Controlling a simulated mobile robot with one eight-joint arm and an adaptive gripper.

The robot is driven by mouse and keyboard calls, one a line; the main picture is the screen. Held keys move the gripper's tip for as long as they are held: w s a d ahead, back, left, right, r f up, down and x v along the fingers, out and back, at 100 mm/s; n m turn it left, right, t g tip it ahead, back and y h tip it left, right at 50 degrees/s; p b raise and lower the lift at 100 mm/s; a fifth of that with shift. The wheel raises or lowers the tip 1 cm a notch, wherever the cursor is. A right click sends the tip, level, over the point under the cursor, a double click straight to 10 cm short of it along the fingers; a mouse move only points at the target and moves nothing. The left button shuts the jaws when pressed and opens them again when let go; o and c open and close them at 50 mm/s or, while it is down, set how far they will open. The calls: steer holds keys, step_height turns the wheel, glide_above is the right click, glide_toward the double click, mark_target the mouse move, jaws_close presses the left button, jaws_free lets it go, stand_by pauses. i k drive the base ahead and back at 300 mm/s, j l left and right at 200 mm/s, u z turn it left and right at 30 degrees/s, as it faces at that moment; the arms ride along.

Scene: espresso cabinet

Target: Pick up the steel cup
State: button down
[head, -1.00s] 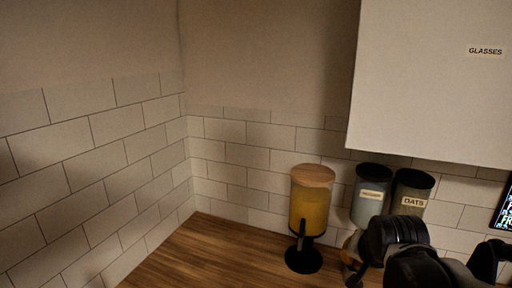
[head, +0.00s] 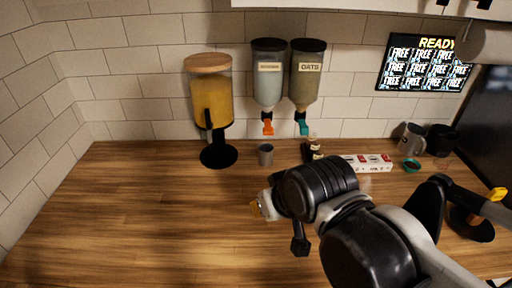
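A small grey metallic cup (head: 265,155), which looks like the steel cup, stands upright on the wooden counter near the back wall. It is just below and in front of the dispenser with the orange spout. My gripper (head: 259,206) is in front of the cup, nearer to me and apart from it. My own arm hides much of the gripper, and its fingers are too unclear to tell open from shut.
A yellow juice dispenser (head: 213,104) stands left of the cup. Two wall dispensers (head: 269,80) (head: 307,80) hang above. Small bottles (head: 314,149), a white power strip (head: 368,163), a grey mug (head: 411,138) and a black mug (head: 440,139) are to the right. The left counter is clear.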

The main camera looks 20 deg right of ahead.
mark_target(266, 150)
steer(key=k+l+z, duration=0.1)
steer(key=l+z, duration=0.15)
steer(key=z, duration=0.15)
steer(key=l+z, duration=0.2)
steer(key=z, duration=0.15)
steer(key=k+l, duration=0.05)
